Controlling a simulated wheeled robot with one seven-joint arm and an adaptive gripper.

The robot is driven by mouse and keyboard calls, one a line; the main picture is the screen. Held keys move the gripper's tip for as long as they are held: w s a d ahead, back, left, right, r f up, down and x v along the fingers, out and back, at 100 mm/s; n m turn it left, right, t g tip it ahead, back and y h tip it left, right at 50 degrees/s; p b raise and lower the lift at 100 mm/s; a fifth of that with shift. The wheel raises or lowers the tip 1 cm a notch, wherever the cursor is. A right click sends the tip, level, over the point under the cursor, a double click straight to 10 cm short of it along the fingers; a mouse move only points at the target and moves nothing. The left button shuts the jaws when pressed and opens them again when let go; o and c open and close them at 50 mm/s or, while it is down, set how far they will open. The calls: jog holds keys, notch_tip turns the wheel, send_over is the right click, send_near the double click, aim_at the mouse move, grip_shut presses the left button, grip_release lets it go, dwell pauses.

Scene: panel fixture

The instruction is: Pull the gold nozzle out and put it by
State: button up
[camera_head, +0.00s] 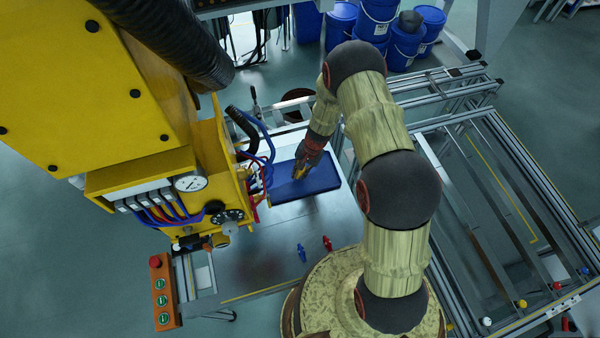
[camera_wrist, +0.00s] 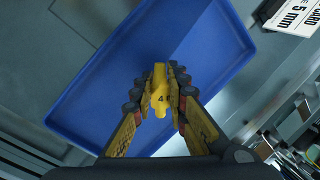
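The gold nozzle (camera_wrist: 159,92), marked with a 4, is between the two fingertips of my gripper (camera_wrist: 157,88) in the wrist view. The fingers press on it from both sides. Behind it lies a blue tray (camera_wrist: 205,45), mostly bare. In the head view my gripper (camera_head: 301,172) is over the left part of the blue tray (camera_head: 318,184), with a small gold spot at its tip. I cannot tell whether the nozzle touches the tray floor.
A yellow machine (camera_head: 90,95) with a gauge (camera_head: 189,183) and hoses stands left of the tray. A blue nozzle (camera_head: 301,252) and a red nozzle (camera_head: 327,243) stand on the table in front. A button box (camera_head: 164,292) is at the lower left. Metal rails (camera_head: 490,200) lie right.

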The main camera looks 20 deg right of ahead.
jog(key=o, duration=0.6)
jog(key=shift+c, duration=0.2)
jog(key=v, duration=1.2)
